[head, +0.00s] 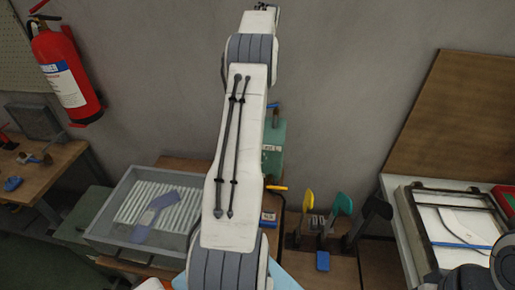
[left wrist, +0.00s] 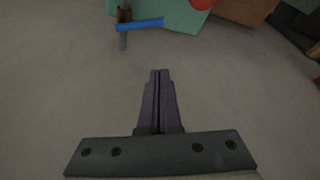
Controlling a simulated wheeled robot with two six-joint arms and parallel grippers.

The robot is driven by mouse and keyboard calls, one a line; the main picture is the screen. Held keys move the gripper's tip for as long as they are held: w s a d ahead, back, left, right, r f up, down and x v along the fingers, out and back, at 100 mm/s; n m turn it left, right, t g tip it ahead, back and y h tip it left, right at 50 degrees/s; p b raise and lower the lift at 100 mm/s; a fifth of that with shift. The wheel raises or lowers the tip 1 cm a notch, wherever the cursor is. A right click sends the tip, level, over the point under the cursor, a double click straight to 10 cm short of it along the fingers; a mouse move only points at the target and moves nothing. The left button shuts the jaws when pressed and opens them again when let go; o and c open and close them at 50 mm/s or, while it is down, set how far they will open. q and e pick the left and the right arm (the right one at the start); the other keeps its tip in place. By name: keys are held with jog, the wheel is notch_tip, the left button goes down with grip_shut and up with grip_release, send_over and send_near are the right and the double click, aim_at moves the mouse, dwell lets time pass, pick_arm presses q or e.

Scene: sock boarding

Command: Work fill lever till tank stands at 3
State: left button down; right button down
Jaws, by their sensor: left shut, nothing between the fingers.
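A green box-like unit (head: 274,137) stands against the wall, partly hidden behind my arm in the head view. A blue lever (head: 273,105) and a small brown part sit at its top. In the left wrist view the green unit (left wrist: 175,14) is at the top edge, with the blue lever (left wrist: 140,24) across a brown and grey post. My left gripper (left wrist: 160,74) is shut and empty, apart from the lever. No tank level reading is legible. My right gripper is not visible.
A grey tray (head: 103,217) with a ribbed white insert holds a blue-grey sock-like shape. Yellow, teal and black upright forms (head: 342,204) stand right of centre. A framed panel (head: 457,232) lies at right. A red extinguisher (head: 66,70) hangs on the wall.

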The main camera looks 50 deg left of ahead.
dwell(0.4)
pick_arm(q)
jog(key=c, duration=0.9)
grip_release()
jog(key=shift+o, duration=0.2)
jog(key=f+n+p, duration=0.1)
jog(key=f+n, duration=0.2)
jog(key=n, duration=0.3)
jog(key=d+f+n+h+p, duration=0.1)
jog(key=f+n, duration=0.2)
jog(key=n, duration=0.3)
jog(key=s+f+n+g+p, duration=0.1)
jog(key=f+n, duration=0.3)
jog(key=n, duration=0.2)
jog(key=shift+d+p, duration=0.25)
jog(key=shift+p, duration=0.1)
jog(key=shift+c, duration=0.3)
